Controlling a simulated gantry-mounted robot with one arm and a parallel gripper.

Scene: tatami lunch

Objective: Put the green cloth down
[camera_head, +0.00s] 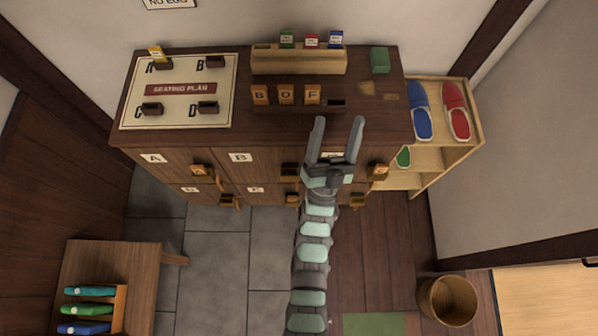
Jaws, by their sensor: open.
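A small green folded piece (380,60), which looks like the green cloth, lies on the back right corner of the wooden cabinet top (376,118). My gripper (338,124) is open over the front part of the cabinet top, its two fingers pointing toward the back. Nothing shows between the fingers. The green cloth is apart from my gripper, farther back and to the right.
A seating plan board (180,112) lies on the cabinet's left. A wooden card rack (298,66) stands at the back, with lettered tags (286,94) before it. A slipper shelf (440,160) stands right; a round bin (448,299) and green mat (380,325) are below.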

